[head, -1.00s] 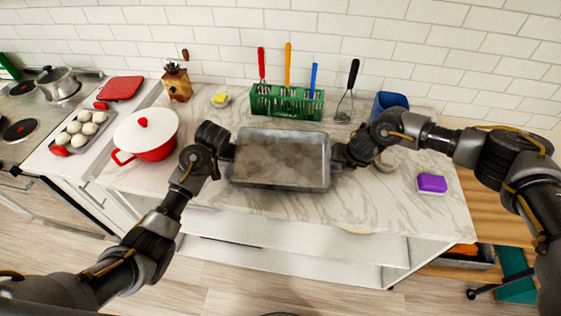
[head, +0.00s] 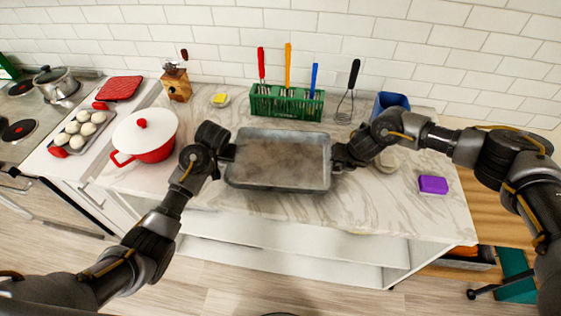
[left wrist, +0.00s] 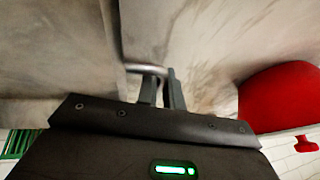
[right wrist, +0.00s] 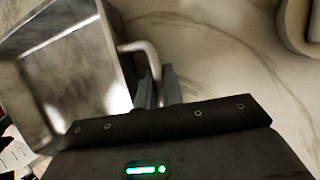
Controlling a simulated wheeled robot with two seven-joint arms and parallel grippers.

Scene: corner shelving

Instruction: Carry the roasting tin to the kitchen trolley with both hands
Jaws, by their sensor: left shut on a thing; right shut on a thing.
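The grey metal roasting tin (head: 278,160) is level over the marble counter at the middle of the head view. My left gripper (head: 229,153) is shut on the tin's left handle; the handle shows between the fingers in the left wrist view (left wrist: 160,88). My right gripper (head: 341,158) is shut on the right handle, also seen in the right wrist view (right wrist: 157,88). I cannot tell how far the tin's base is above the counter. A teal panel with a caster (head: 516,272) shows at lower right; I cannot tell whether it belongs to the trolley.
The marble counter (head: 400,215) holds a red and white pot (head: 146,140), a green utensil rack (head: 285,103), a whisk (head: 346,100), a blue container (head: 388,102) and a purple sponge (head: 433,184). A wooden surface (head: 485,205) lies to the right.

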